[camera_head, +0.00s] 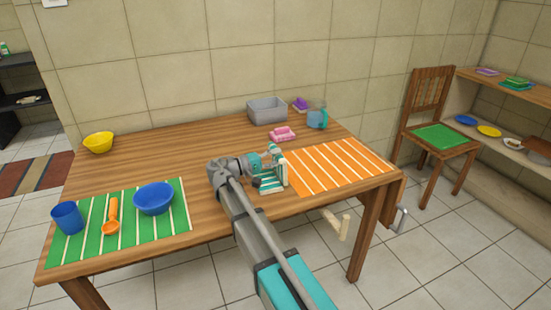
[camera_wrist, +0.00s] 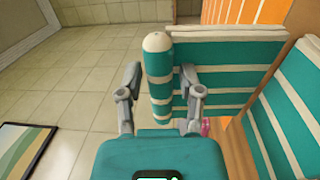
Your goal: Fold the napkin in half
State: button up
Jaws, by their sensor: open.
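The teal-and-white striped napkin (camera_head: 270,186) is at the middle of the table, left of the orange mat. Parts of it stand up from the table. In the wrist view, a rounded, roll-like section (camera_wrist: 157,75) stands between my fingers. A flat striped section (camera_wrist: 230,60) is behind it, and another (camera_wrist: 295,110) slants at the right. My gripper (camera_head: 263,164) is at the napkin's left side. In the wrist view its fingers (camera_wrist: 160,88) are spread on either side of the roll-like section, with a gap at the left finger. Contact at the right finger is unclear.
The orange striped mat (camera_head: 340,166) lies to the right. A pink item (camera_head: 283,134), grey bin (camera_head: 267,111) and blue mug (camera_head: 317,119) are behind. The green mat (camera_head: 90,238) at left holds a blue cup (camera_head: 67,217), orange utensil (camera_head: 112,216) and blue bowl (camera_head: 154,198).

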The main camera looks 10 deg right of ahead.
jog(key=shift+a, duration=0.2)
jog(key=shift+v, duration=2.8)
jog(key=o, duration=0.6)
jog(key=shift+c, duration=0.2)
jog(key=shift+a, duration=0.1)
jog(key=b+v, duration=0.1)
jog(key=v, duration=0.6)
jog(key=shift+a, duration=0.35)
